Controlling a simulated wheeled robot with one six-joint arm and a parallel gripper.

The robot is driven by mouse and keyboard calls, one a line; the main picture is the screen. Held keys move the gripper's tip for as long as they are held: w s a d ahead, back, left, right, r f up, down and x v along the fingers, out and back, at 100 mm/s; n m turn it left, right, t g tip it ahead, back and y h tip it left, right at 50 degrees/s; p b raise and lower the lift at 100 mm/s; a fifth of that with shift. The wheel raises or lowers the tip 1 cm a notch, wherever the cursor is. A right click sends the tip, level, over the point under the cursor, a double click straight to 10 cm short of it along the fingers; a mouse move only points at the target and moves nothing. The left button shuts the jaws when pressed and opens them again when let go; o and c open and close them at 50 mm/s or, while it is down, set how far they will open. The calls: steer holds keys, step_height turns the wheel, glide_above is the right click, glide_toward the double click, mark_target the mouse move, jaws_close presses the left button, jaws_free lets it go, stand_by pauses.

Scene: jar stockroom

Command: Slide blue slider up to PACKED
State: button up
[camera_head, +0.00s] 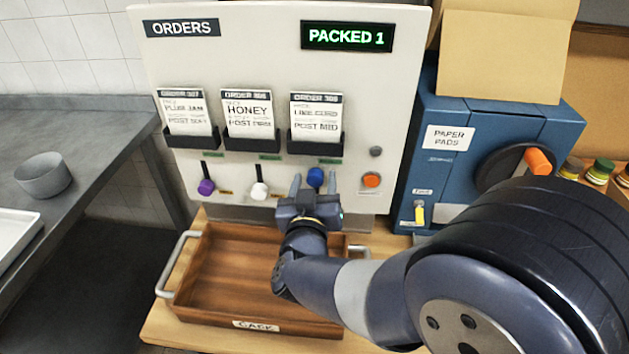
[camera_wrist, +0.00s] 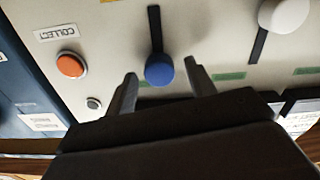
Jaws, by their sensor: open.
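The blue slider knob (camera_head: 315,177) sits on the right slot of the pale order panel (camera_head: 270,60). It stands higher than the other knobs, just under a green label (camera_head: 329,161). In the wrist view the blue knob (camera_wrist: 159,70) is at one end of its dark slot (camera_wrist: 155,28), with the bare slot running down the panel, upward in that picture. My gripper (camera_head: 314,186) is open, with one finger on each side of the knob. In the wrist view a gap shows between each fingertip and the knob. The display (camera_head: 347,37) reads PACKED 1.
A purple knob (camera_head: 206,187) and a white knob (camera_head: 259,190) sit low on their slots. An orange button (camera_head: 371,180) is right of the blue slider. A wooden tray (camera_head: 215,300) lies below the panel; a blue paper pads machine (camera_head: 440,170) stands to the right.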

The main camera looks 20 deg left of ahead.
steer(key=v, duration=1)
steer(key=shift+s, duration=0.2)
steer(key=x, duration=1)
steer(key=shift+w+d, duration=0.1)
steer(key=shift+w+f+b, duration=0.4)
steer(key=shift+f+b, duration=0.15)
steer(key=shift+f, duration=0.25)
steer(key=shift+f+b, duration=0.3)
steer(key=shift+f, duration=0.1)
